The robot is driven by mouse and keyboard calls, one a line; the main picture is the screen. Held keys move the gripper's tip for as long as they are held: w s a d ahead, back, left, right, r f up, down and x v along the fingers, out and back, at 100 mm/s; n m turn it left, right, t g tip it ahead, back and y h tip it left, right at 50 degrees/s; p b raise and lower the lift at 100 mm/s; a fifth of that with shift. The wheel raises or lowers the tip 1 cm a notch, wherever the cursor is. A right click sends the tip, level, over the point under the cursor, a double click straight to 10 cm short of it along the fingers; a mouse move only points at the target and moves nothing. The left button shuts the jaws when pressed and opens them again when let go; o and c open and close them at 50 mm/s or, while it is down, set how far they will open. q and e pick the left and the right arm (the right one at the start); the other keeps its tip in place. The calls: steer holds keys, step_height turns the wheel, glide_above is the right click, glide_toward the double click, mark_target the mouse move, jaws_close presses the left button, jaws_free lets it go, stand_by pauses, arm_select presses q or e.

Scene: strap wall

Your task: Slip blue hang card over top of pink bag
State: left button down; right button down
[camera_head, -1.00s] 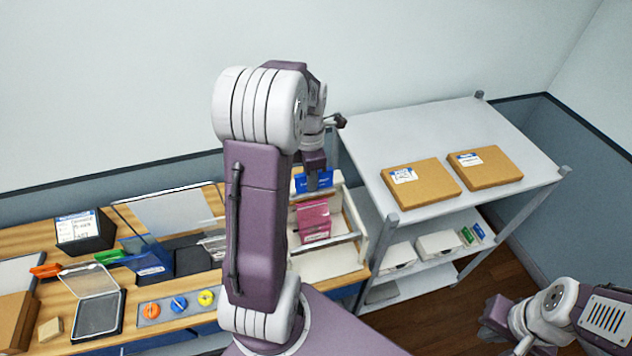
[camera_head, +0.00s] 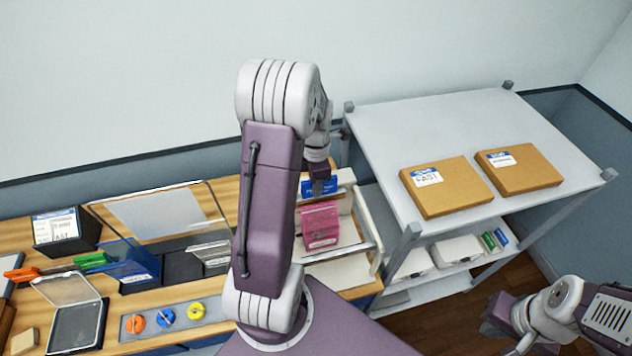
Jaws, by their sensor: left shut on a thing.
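My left gripper (camera_head: 318,184) points down and is shut on the blue hang card (camera_head: 312,188), whose face shows white print. The pink bag (camera_head: 320,224) stands upright in a white tray, just below and in front of the card in this view. The card appears just above the bag's top edge; I cannot tell whether they touch. The gripper hides part of the card. My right gripper (camera_head: 499,318) is at the lower right, far from both, and its jaws are too unclear to read.
The white tray (camera_head: 340,270) has a rail beside the bag. A grey shelf (camera_head: 400,130) with brown boxes (camera_head: 440,187) stands to the right. Clear lidded bins (camera_head: 155,212), a black box (camera_head: 66,231) and a strip of coloured knobs (camera_head: 167,316) fill the bench at left.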

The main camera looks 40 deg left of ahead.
arm_select(q)
steer(key=shift+f, duration=0.2)
step_height(320, 180, down, 4)
steer(key=b, duration=0.4)
steer(key=shift+f, duration=0.25)
steer(key=shift+s, duration=0.1)
steer(key=shift+s+r, duration=0.1)
steer(key=shift+r, duration=0.05)
